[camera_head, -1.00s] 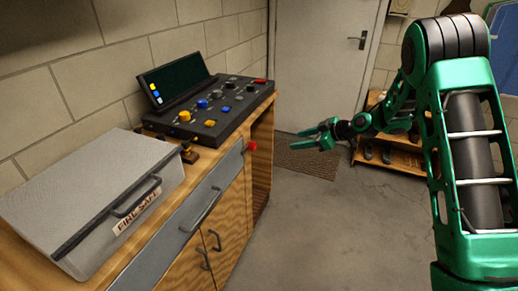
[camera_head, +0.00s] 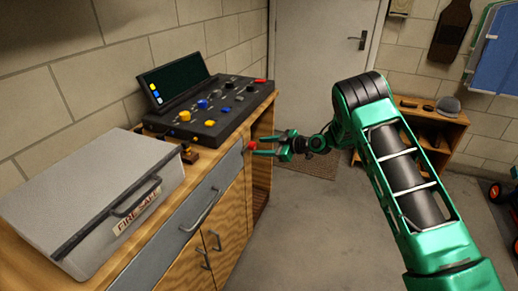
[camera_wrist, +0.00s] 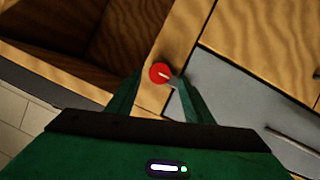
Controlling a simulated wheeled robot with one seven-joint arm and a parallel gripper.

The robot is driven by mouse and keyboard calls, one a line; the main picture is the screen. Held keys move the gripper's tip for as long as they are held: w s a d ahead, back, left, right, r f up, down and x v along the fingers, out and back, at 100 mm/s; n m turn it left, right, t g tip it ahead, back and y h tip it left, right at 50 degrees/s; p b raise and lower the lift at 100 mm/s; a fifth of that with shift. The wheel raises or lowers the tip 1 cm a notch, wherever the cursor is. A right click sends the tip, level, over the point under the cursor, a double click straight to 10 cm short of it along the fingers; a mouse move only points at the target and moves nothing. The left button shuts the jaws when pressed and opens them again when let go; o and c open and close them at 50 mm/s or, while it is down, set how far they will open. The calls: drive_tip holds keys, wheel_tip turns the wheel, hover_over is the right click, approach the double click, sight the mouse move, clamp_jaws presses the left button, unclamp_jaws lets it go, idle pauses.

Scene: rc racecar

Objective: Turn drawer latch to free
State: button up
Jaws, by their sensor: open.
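The drawer latch is a small red knob (camera_head: 252,145) on the cabinet front, at the right end of the grey drawer (camera_head: 205,196). In the wrist view the red latch (camera_wrist: 160,72) has a pale mark on its face and a small grey piece at its lower right. My green gripper (camera_head: 268,146) is open, its fingers pointing left at the latch. In the wrist view my gripper's fingers (camera_wrist: 158,95) stand on either side of the latch, with gaps beside it. I cannot tell how deep the latch sits between them.
A grey fire safe box (camera_head: 95,195) and a control panel (camera_head: 210,108) stand on the wooden cabinet. The drawer has a bar handle (camera_head: 200,210). An open cubby (camera_wrist: 100,40) lies beside the latch.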

drive_tip(key=shift+x, duration=1.35)
